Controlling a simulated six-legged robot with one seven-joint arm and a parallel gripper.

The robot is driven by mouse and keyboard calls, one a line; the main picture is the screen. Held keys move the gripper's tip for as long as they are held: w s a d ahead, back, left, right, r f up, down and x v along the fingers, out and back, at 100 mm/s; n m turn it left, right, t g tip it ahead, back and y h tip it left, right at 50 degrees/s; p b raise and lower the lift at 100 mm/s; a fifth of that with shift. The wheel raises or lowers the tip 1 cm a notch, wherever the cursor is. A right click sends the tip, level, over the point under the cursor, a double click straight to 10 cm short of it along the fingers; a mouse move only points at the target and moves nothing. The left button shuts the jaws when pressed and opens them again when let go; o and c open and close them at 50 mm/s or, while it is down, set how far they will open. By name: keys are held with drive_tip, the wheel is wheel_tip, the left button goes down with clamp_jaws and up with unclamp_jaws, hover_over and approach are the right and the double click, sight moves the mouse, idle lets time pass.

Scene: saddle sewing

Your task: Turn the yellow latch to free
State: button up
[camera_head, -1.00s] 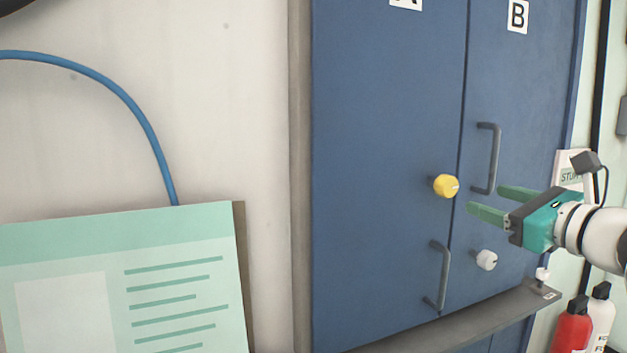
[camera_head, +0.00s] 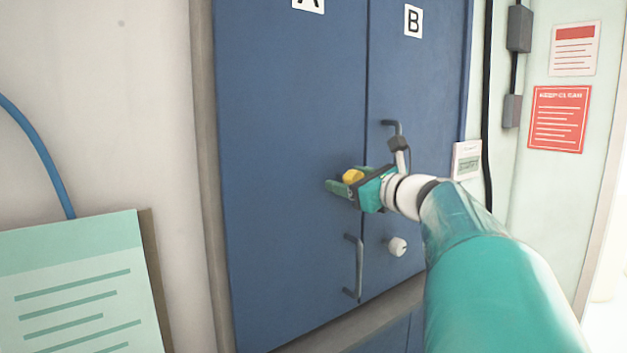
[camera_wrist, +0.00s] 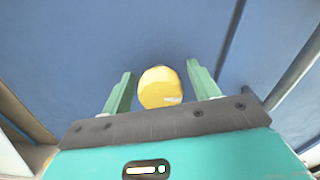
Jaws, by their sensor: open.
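The yellow latch (camera_head: 353,175) is a round knob on the blue cabinet door marked A, near the seam with door B. In the wrist view the yellow latch (camera_wrist: 160,87) sits between my two green fingers, with a gap on each side. My gripper (camera_head: 347,183) is open around it, and its fingers reach toward the door. It also shows in the wrist view (camera_wrist: 160,85). A small white mark shows on the knob's lower face. The gripper body hides part of the knob in the head view.
A white knob (camera_head: 397,246) and a grey handle (camera_head: 354,267) lie below the latch. Another grey handle (camera_head: 391,127) on door B is partly behind my arm. A green-and-white board (camera_head: 75,285) stands at the left, with a blue cable (camera_head: 40,150) above it.

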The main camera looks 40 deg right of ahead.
drive_tip(key=c, duration=1)
drive_tip(key=shift+o, duration=0.2)
drive_tip(key=shift+n, duration=0.3)
drive_tip(key=n, duration=0.8)
drive_tip(key=shift+n, duration=0.4)
drive_tip(key=n, duration=0.4)
drive_tip(key=shift+f+n, duration=0.1)
drive_tip(key=shift+n, duration=2.1)
